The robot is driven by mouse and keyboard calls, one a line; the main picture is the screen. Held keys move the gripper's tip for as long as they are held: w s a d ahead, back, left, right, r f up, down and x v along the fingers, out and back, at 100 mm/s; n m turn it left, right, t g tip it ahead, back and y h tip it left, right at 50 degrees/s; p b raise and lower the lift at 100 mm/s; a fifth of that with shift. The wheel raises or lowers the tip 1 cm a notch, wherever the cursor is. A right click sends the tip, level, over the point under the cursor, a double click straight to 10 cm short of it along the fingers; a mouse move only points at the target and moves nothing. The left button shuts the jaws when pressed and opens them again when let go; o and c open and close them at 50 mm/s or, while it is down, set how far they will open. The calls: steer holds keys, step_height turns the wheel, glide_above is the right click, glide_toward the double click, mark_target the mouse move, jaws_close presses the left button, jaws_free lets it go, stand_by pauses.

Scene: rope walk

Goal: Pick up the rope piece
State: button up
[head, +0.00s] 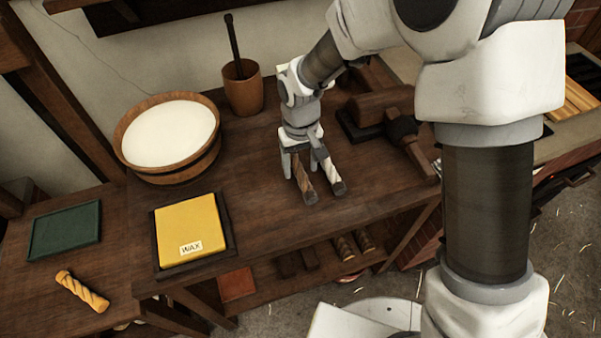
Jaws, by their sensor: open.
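A short, thick, tan twisted piece (82,291) that looks like the rope piece lies on the lower bench at the far left. My gripper (304,166) is far to its right, pointing down over the main bench, open.
A yellow wax block (187,230) in a dark tray, a wooden tub (205,158) with white contents and a brown pot (243,92) stand on the bench. A green tray (65,231) lies behind the tan piece. A wooden mallet-like tool (370,109) is right of my gripper.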

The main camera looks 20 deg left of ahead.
steer(key=shift+f, duration=0.35)
steer(key=shift+c, duration=0.3)
jaws_close()
